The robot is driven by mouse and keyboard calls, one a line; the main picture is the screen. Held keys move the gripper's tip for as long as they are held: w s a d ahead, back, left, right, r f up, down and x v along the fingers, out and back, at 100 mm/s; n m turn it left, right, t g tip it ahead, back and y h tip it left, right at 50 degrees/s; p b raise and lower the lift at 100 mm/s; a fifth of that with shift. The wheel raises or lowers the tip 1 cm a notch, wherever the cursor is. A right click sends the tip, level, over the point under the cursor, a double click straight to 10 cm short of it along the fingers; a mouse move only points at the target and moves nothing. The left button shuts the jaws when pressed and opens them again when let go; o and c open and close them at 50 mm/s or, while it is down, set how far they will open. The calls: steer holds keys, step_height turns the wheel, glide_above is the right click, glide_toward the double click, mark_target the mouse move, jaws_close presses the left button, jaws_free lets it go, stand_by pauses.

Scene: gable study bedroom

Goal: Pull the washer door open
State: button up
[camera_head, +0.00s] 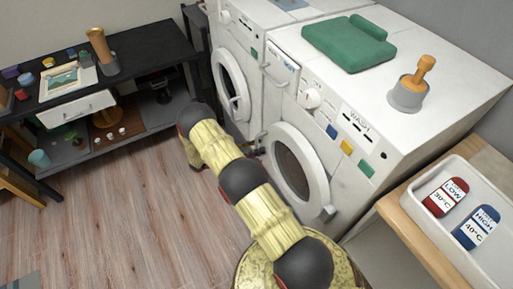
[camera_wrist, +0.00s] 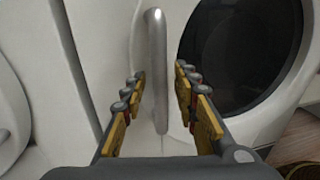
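The washer (camera_head: 347,140) is the nearer white machine marked WASH. Its round door (camera_head: 316,172), with a white rim and dark glass, looks shut or nearly so. The door's dark glass (camera_wrist: 240,45) fills the right of the wrist view. A grey vertical bar handle (camera_wrist: 156,50) stands at the door's left side. My gripper (camera_wrist: 160,95) is open, with one finger on each side of the handle and visible gaps to it. In the head view my arm hides part of the door's left side, and my gripper (camera_head: 255,143) is small there.
A second white machine with a round door (camera_head: 229,84) stands to the left. A folded green towel (camera_head: 347,41) and a grey pot (camera_head: 408,94) sit on top. A counter with a white tray (camera_head: 452,245) is at right. A black shelf (camera_head: 140,55) stands left. The wood floor (camera_head: 140,220) is clear.

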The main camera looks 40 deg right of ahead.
steer(key=shift+c, duration=1)
jaws_close()
